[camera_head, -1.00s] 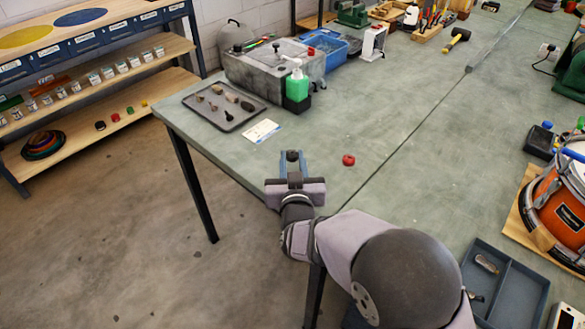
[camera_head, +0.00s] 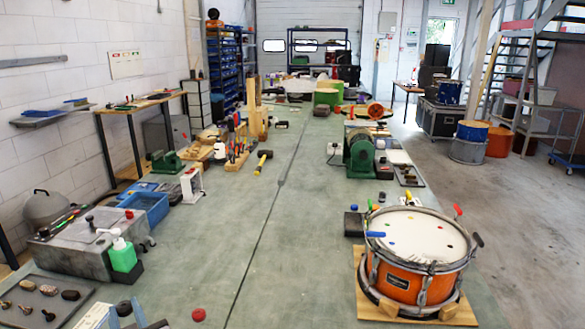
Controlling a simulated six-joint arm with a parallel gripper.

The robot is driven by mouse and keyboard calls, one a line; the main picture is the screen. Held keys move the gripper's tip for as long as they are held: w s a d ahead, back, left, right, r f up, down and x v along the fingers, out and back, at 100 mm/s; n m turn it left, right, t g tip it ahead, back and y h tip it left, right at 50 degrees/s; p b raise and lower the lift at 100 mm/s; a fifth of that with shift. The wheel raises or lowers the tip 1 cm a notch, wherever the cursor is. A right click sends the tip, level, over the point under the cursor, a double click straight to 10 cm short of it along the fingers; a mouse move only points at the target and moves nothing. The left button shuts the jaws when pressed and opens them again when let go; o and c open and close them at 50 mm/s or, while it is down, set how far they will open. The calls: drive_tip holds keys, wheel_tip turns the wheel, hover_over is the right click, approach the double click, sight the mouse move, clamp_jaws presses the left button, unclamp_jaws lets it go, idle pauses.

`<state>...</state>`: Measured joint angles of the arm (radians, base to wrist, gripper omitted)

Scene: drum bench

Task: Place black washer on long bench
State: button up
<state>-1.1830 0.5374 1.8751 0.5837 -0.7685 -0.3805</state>
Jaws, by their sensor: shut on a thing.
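The long bench (camera_head: 310,240) is grey-green and runs away from me through the middle of the camera view. My gripper (camera_head: 127,314) shows only by its blue fingertips at the bottom edge, left of centre, over the bench's near end. It is shut on a small black piece, which I take to be the black washer (camera_head: 124,308). The piece is small and partly hidden between the fingers. I cannot tell whether it touches the bench top. The rest of the gripper is out of frame.
A small red round piece (camera_head: 198,314) lies right of my gripper. A dark tray (camera_head: 70,308) with several small items and a white card (camera_head: 94,316) lie left. A green bottle (camera_head: 122,256) stands behind. An orange drum (camera_head: 402,283) stands right. The bench's middle is clear.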

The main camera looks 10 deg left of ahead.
wheel_tip(320, 180, up, 10)
drive_tip(key=p, duration=0.8)
drive_tip(key=shift+f, duration=0.2)
wheel_tip(320, 180, down, 13)
drive_tip(key=b, duration=1.2)
drive_tip(key=shift+b, duration=0.35)
drive_tip(key=shift+f, duration=4.75)
drive_tip(key=shift+f, duration=0.1)
